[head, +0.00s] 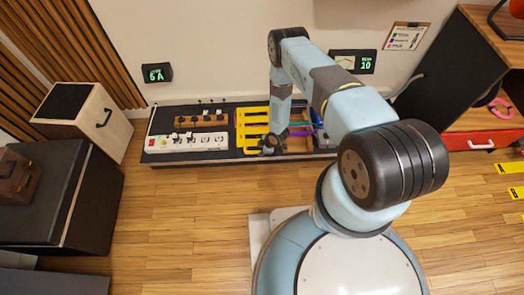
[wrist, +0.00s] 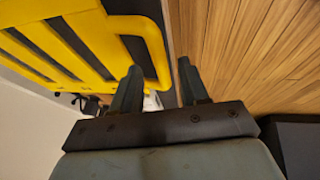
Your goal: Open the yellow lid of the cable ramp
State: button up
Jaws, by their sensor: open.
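The yellow lid (head: 252,128) is a slotted frame of yellow bars on the low dark platform by the wall. My arm hides its right part in the head view. The lid also shows large at the upper left of the wrist view (wrist: 157,58). My gripper (head: 268,147) is at the lid's near edge. In the wrist view my gripper (wrist: 158,80) is open, and the lid's rounded edge bar shows between the two fingertips. I cannot tell whether either finger touches it. The rest of the cable ramp is partly hidden by my arm.
The low platform (head: 205,160) also bears a white power strip (head: 185,142) and a row of brown-based plugs (head: 199,121). Coloured cables (head: 318,134) lie right of the lid, partly behind my arm. A wooden speaker box (head: 112,130) stands left. The wood floor in front is clear.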

jog(key=shift+x, duration=1.05)
jog(key=shift+c, duration=0.2)
grip_shut()
